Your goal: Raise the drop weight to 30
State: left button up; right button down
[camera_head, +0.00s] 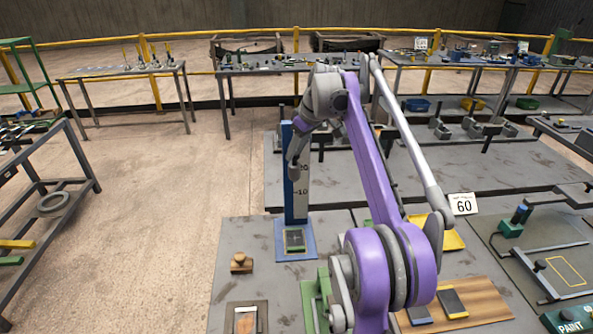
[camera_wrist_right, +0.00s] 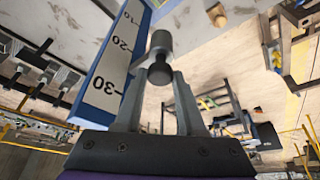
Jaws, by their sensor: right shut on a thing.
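The blue drop stand (camera_head: 287,175) rises upright at the middle of the head view, with a white scale on its face and a dark pad on its blue base (camera_head: 312,251). My right gripper (camera_head: 293,160) is at the stand's upper part and hides some of the scale. In the right wrist view the gripper (camera_wrist_right: 161,78) is shut on the knob of the dark drop weight (camera_wrist_right: 161,42). The white scale (camera_wrist_right: 106,73), marked 10, 20 and 30, runs beside it. I cannot tell the exact height of the weight. My left gripper is out of view.
A small wooden stamp-like block (camera_head: 241,262) stands left of the stand's base. A white card marked 60 (camera_head: 463,204) and a yellow tray (camera_head: 450,240) are at the right. Dark blocks lie on a wooden board (camera_head: 480,299). Open floor lies to the left.

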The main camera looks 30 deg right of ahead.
jog(key=shift+r, duration=2.65)
jog(key=c, duration=0.5)
grip_release()
jog(key=shift+r, duration=0.1)
